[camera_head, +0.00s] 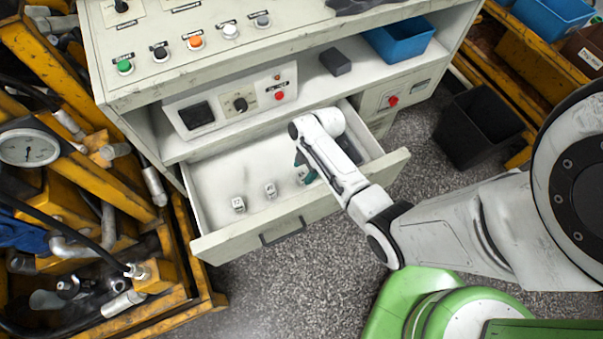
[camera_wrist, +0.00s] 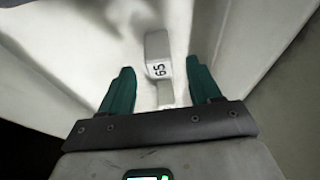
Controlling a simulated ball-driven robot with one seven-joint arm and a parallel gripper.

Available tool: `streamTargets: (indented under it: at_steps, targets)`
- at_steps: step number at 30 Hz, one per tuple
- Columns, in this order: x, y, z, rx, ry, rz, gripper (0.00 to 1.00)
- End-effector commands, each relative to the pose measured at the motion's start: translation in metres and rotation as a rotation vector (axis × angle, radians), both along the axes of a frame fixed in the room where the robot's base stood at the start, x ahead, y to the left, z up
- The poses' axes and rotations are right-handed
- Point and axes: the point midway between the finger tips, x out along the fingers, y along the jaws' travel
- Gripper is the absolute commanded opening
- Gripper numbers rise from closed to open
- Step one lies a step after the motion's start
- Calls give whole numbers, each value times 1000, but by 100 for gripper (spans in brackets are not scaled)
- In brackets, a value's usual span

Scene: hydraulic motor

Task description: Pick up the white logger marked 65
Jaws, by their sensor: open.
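The white logger marked 65 (camera_wrist: 158,55) stands in the open drawer, ahead of my gripper in the wrist view. Its number faces the camera, and a narrower pale part shows below it. In the head view my gripper (camera_head: 305,168) reaches down into the right part of the drawer (camera_head: 225,242). A small white piece (camera_head: 301,178) shows beside the fingers there, partly hidden by my arm.
Two other small white loggers stand in the drawer, one at the left (camera_head: 238,204) and one in the middle (camera_head: 270,190). The drawer walls and the cabinet shelf (camera_head: 175,152) above its back bound the space. The drawer floor behind the loggers is clear.

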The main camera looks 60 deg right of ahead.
Motion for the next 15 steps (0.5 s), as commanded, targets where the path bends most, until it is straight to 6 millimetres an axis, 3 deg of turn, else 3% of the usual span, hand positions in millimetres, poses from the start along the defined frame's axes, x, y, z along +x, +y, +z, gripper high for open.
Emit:
streamTargets:
  at_steps: [9,15]
  targets:
    - [7,11,-40,0,2,2,63]
    - [9,13,-47,0,0,-1,63]
